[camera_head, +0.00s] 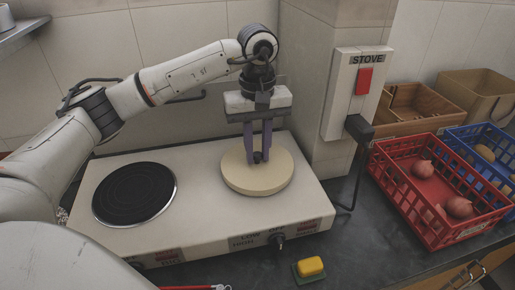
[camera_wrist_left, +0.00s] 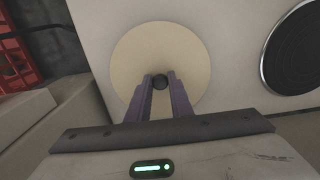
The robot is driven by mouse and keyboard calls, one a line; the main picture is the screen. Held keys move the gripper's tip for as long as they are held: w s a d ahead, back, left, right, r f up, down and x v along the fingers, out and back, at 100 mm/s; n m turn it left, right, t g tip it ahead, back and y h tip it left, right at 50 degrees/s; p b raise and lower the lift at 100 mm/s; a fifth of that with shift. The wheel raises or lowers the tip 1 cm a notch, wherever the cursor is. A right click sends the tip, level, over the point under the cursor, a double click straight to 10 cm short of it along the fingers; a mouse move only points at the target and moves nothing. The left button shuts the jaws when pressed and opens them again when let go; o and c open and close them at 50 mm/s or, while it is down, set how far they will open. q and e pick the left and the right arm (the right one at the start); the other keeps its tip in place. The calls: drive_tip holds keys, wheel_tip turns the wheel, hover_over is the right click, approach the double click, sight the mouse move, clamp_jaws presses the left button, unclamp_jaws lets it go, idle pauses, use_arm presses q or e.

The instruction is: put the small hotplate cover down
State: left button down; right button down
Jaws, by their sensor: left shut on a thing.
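The small hotplate cover (camera_head: 246,180) is a round cream disc with a dark knob in its middle. It is over the right side of the white two-plate stove (camera_head: 206,222), covering the place of the right plate. I cannot tell whether it touches the stove top. My left gripper (camera_head: 258,156) points down and is shut on the cover's knob. In the left wrist view the cover (camera_wrist_left: 190,50) lies flat beyond the fingers (camera_wrist_left: 159,86), with the knob between their tips. My right gripper is not in view.
The left hotplate (camera_head: 134,193) is black and bare. A red crate (camera_head: 432,222) with onions and a blue crate (camera_head: 499,152) stand at the right, with wooden boxes behind. A wall post with a stove switch (camera_head: 355,92) rises behind right. A yellow sponge (camera_head: 310,266) lies in front.

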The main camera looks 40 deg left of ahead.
sight(258, 154)
use_arm(q)
drive_tip(key=shift+f, duration=0.3)
drive_tip(key=c, duration=1.6)
unclamp_jaws()
drive_tip(key=shift+r, duration=0.2)
wheel_tip(258, 154, up, 13)
drive_tip(key=shift+f+p, duration=0.1)
drive_tip(key=shift+p, duration=0.7)
